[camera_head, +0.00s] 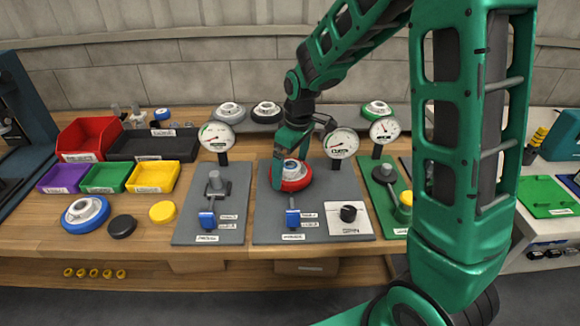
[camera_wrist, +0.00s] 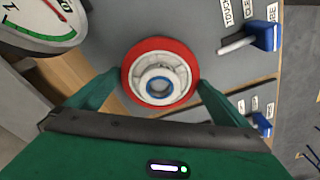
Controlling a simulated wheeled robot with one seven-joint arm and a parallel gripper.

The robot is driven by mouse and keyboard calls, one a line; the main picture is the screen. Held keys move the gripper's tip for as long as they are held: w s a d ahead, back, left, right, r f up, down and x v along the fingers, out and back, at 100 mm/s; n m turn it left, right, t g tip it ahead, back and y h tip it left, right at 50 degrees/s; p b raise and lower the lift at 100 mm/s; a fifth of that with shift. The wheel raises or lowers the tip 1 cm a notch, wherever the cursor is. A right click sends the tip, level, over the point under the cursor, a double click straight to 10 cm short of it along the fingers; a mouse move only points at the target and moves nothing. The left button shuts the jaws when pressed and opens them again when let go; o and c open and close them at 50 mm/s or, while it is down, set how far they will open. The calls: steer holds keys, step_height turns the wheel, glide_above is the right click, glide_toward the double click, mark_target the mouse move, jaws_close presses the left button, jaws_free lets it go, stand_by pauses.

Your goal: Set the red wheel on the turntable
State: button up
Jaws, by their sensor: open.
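The red wheel (camera_head: 291,177), with a pale metal hub, lies flat on the middle grey station board (camera_head: 268,222). It covers whatever is directly under it, so I cannot make out a separate turntable there. My gripper (camera_head: 291,160) is over the wheel, its fingers pointing down. In the wrist view the wheel (camera_wrist: 160,46) shows between the two green fingertips (camera_wrist: 160,82), one on each side. The jaws are open; I cannot tell whether either finger touches the rim.
A dial gauge (camera_head: 341,142) stands close right of the wheel, another (camera_head: 216,137) to the left. A blue lever (camera_head: 293,217) and black knob (camera_head: 348,213) are in front. A blue wheel (camera_head: 86,213) lies at left near coloured bins. More wheels sit on the back shelf (camera_head: 245,124).

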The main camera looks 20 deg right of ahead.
step_height(320, 180, up, 11)
steer(key=shift+s+d+f, duration=0.2)
steer(key=shift+s+d, duration=0.2)
steer(key=shift+s, duration=0.05)
stand_by(0.3)
steer(key=s+d+m, duration=0.4)
steer(key=s+d, duration=0.1)
steer(key=s, duration=0.5)
steer(key=s+d+m, duration=0.5)
steer(key=s+d, duration=0.1)
steer(key=s, duration=0.4)
steer(key=s+d+m+g, duration=0.1)
steer(key=s+d+m, duration=0.4)
steer(key=s, duration=0.5)
steer(key=shift+s+d+f+h, duration=0.2)
steer(key=shift+d+f+h, duration=0.1)
steer(key=shift+d+f, duration=0.05)
